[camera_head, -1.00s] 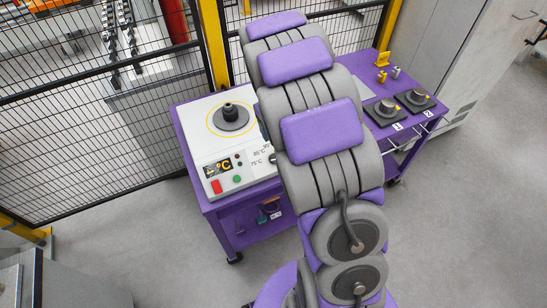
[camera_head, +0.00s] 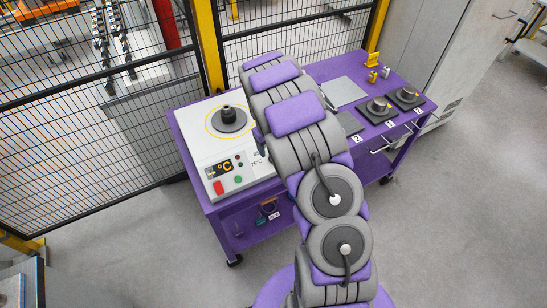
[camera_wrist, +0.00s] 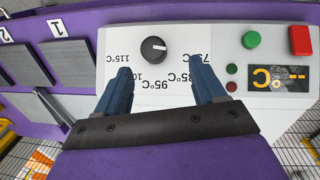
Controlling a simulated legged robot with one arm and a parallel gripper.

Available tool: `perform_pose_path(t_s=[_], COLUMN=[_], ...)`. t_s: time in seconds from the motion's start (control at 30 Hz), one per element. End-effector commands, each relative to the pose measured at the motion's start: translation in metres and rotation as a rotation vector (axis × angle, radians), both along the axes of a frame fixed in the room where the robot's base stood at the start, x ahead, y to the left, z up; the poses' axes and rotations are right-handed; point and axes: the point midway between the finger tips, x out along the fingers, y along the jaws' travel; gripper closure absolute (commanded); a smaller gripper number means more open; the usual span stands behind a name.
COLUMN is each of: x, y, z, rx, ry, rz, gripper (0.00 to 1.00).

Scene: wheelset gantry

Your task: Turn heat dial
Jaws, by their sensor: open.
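The heat dial (camera_wrist: 153,49) is a round black knob with a white pointer mark, on the white panel of the heater (camera_wrist: 190,34). In the wrist view its mark points right, toward the 75°C side; labels from 75°C to 115°C surround it, upside down. My gripper (camera_wrist: 164,76) is open and empty. Its two blue fingers are spread on either side below the dial in the wrist view, apart from it, and partly cover the labels. In the head view the heater (camera_head: 192,138) stands on a purple cart; my arm hides the dial and gripper.
A green button (camera_wrist: 251,39), a red button (camera_wrist: 300,40), small indicators and a °C display (camera_wrist: 277,79) sit beside the dial. A black stepped post (camera_head: 229,116) stands on the heater. Grey plates lie on the purple cart (camera_head: 318,68). A mesh fence (camera_head: 60,140) runs behind.

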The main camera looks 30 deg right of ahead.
Motion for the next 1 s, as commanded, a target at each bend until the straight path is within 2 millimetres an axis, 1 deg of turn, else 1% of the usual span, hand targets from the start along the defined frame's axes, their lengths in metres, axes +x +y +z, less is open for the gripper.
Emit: perform_pose_path(t_s=[0.03,0.2,0.3,0.4,0.53,0.67,0.83,0.87,1.0], x=[-0.001,0.0,0.001,0.002,0.002,0.002,0.002,0.002,0.002], y=[-0.004,-0.014,-0.017,-0.017,-0.013,-0.009,-0.011,-0.012,-0.016], z=[-0.012,-0.045,-0.059,-0.069,-0.076,-0.077,-0.077,-0.078,-0.078], rx=[0.003,0.01,0.012,0.01,0.004,-0.001,0.002,0.004,0.008], ry=[0.002,0.0,0.0,-0.003,-0.005,-0.005,-0.005,-0.005,-0.004], rz=[-0.002,-0.002,-0.002,-0.003,-0.001,0.001,0.0,0.0,-0.002], gripper=[0.3,0.3,0.3,0.3,0.3,0.3,0.3,0.31,0.45])
